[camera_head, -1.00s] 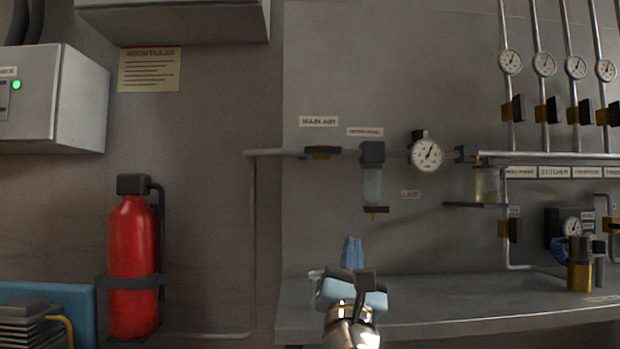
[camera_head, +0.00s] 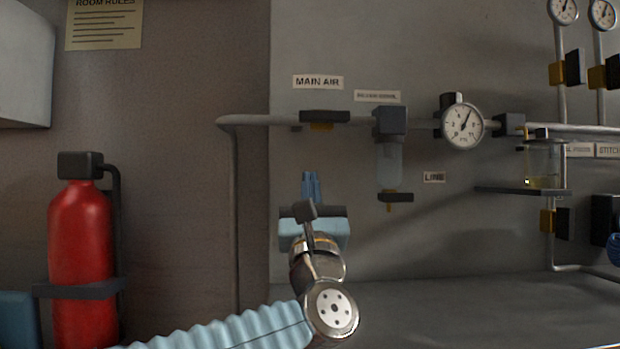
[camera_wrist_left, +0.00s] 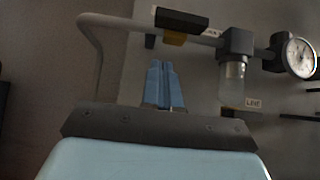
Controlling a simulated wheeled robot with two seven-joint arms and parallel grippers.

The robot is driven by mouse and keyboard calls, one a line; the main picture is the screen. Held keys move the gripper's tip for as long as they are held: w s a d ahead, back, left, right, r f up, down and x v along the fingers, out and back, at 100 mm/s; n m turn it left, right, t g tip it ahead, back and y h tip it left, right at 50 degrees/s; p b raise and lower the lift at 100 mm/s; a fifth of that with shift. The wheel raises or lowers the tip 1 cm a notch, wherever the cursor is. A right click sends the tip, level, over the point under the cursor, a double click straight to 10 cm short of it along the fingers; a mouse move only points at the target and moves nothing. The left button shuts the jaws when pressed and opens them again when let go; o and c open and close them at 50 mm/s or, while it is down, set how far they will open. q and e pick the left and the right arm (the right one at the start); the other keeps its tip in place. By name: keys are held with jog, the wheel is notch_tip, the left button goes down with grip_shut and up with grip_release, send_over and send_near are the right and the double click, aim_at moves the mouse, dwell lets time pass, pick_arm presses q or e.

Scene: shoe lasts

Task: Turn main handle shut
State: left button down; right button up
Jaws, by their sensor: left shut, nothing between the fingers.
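The main handle (camera_head: 325,116) is a dark bar on a brass valve body, lying along the horizontal pipe under the "MAIN AIR" label (camera_head: 318,82). It also shows in the left wrist view (camera_wrist_left: 181,19), beyond and slightly above the fingertips. My left gripper (camera_head: 311,176) has blue fingers pointing up at the wall, below the handle and apart from it. The fingers are together and empty, also in the left wrist view (camera_wrist_left: 158,66).
Right of the handle are a filter bowl (camera_head: 389,160), a round gauge (camera_head: 463,126) and a glass oiler (camera_head: 543,165) on the same pipe. A red extinguisher (camera_head: 82,255) stands at left. A grey bench (camera_head: 450,305) runs below. The wall under the handle is clear.

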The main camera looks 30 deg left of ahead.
aim_at(324, 116)
pick_arm(q)
jog(key=w+a+r+p, duration=0.2)
jog(key=w+r+p, duration=0.2)
jog(key=r, duration=0.5)
jog(key=shift+w+a, duration=0.15)
jog(key=shift+a, duration=0.15)
jog(key=shift+a+r+m+t+h, duration=0.1)
jog(key=shift+m+t+h, duration=0.4)
jog(key=shift+m+h, duration=0.35)
